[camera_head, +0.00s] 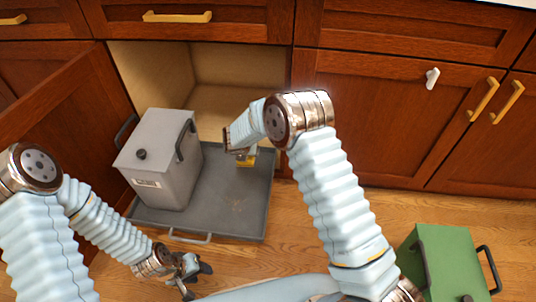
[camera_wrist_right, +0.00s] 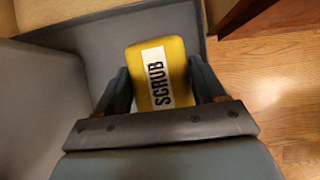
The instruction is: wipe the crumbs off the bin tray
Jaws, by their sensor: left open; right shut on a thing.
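The grey bin tray (camera_head: 222,222) is pulled out of the open cabinet, over the wooden floor. My right gripper (camera_wrist_right: 163,85) is shut on the sponge, with a finger at each side. Whether the sponge touches the tray is hard to tell. My left gripper (camera_head: 190,275) is open and empty, in front of the tray.
A grey lidded bin (camera_head: 165,170) with black handles stands on the tray's left part. A green bin (camera_head: 445,262) stands on the floor at right. The open cabinet door (camera_head: 75,115) is at left. Closed cabinets (camera_head: 385,125) line the back right.

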